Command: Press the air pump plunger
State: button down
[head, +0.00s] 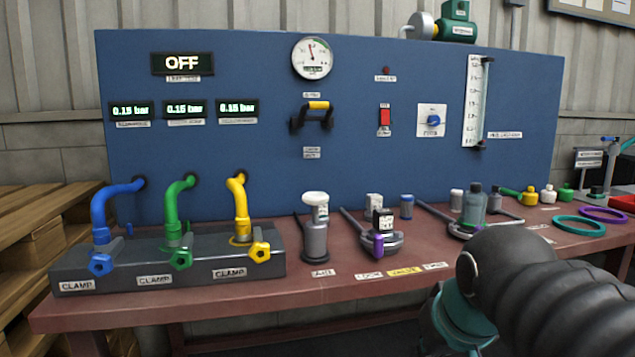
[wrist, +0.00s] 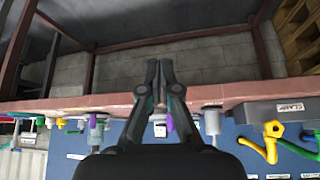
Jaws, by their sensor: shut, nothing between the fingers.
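The air pump is likely the grey cylinder (head: 314,236) with a white round plunger knob (head: 315,198) on top, upright on the bench right of the clamp block. The knob stands raised above the body. The pump also seems to show in the wrist view as a grey cylinder (wrist: 212,122), right of my gripper. My gripper (wrist: 159,66) is shut and empty, its fingertips together over the floor beyond the bench's front edge, apart from the pump. In the head view my arm fills the lower right and the fingertips cannot be made out.
The bench (head: 180,300) carries a clamp block (head: 75,276) with blue, green and yellow hoses at left. A purple-handled device (head: 379,240) and a clear bottle (head: 474,204) stand right of the pump. The blue panel (head: 240,70) rises behind, its display (head: 182,63) reading OFF.

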jog(key=w+a+r+n+t+y, duration=0.1)
jog(key=w+a+r, duration=0.6)
jog(key=w+r, duration=0.4)
jog(key=w+a+r+n+t+y+p, duration=0.1)
jog(key=w+a+r, duration=0.6)
jog(key=r, duration=0.9)
jog(key=w, duration=0.3)
jog(key=shift+w+a, duration=0.35)
jog(key=shift+a, duration=0.05)
send_over(314, 193)
jog(key=s, duration=0.2)
jog(key=f, duration=0.7)
jog(key=shift+d+f, duration=0.2)
jog(key=shift+d, duration=0.2)
jog(key=shift+s+f, duration=0.2)
jog(key=shift+f, duration=0.9)
jog(key=shift+f+b, duration=0.35)
jog(key=shift+f, duration=0.4)
